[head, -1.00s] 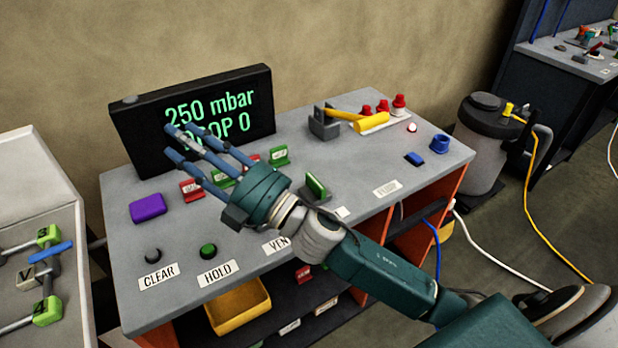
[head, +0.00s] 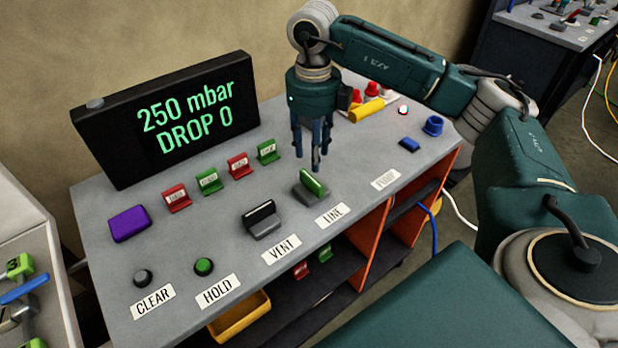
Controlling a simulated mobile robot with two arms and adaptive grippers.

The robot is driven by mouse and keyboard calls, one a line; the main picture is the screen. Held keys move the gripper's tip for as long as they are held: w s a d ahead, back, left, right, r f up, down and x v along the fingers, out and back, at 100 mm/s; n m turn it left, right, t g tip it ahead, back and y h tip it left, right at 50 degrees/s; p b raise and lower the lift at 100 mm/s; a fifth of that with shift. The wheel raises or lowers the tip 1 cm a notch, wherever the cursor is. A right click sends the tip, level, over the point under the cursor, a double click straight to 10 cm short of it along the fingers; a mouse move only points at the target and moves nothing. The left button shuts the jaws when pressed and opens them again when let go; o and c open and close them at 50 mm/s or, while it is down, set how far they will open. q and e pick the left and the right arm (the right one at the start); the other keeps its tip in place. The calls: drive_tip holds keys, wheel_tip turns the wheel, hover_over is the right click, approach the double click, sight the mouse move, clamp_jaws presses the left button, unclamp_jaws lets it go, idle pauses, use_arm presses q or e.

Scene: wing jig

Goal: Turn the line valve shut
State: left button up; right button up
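The line valve (head: 311,187) has a green bar handle on a grey base and sits behind the LINE label (head: 331,215) on the grey bench top. My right gripper (head: 313,160) points straight down just behind and above it. Its blue fingers stand apart with nothing between them. I see no clear contact with the valve. My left gripper is out of view. The black display (head: 175,125) reads 250 mbar, DROP 0.
The vent valve (head: 261,219), with a black handle, stands left of the line valve. Red and green tags, including a green one (head: 267,151), stand behind. A yellow-handled tool (head: 367,111), a blue block (head: 409,145) and a blue cup (head: 433,126) lie to the right.

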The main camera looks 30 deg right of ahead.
sight(312, 181)
wheel_tip(312, 181, down, 9)
drive_tip(key=shift+a+r+p, duration=0.1)
drive_tip(key=shift+r+p, duration=0.05)
drive_tip(key=shift+p, duration=1.05)
drive_tip(key=shift+f, duration=0.75)
clamp_jaws()
